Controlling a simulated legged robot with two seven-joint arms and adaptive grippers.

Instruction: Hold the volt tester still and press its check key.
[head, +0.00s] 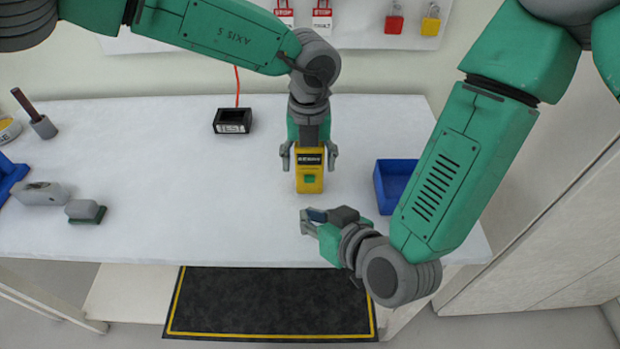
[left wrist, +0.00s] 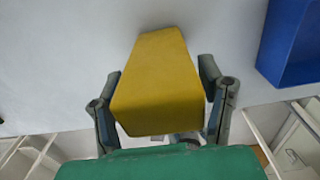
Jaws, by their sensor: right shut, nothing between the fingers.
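The volt tester (head: 309,180) is a yellow block with a dark label at its far end and a green check key (head: 309,179) on its face. It is on the white bench. My left gripper (head: 309,156) is above its far end, one finger on each side. Narrow gaps show between fingers and tester, so it looks open around it. In the left wrist view the tester's plain yellow side (left wrist: 158,80) fills the space between the fingers; the key is hidden there. My right gripper (head: 308,221) is shut and empty, in front of the tester and apart from it.
A blue bin (head: 393,180) stands to the right of the tester, close to my right arm. A black TEST box (head: 233,121) with an orange cable is at the back left. Grey parts (head: 86,211) lie at the left. The bench between is clear.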

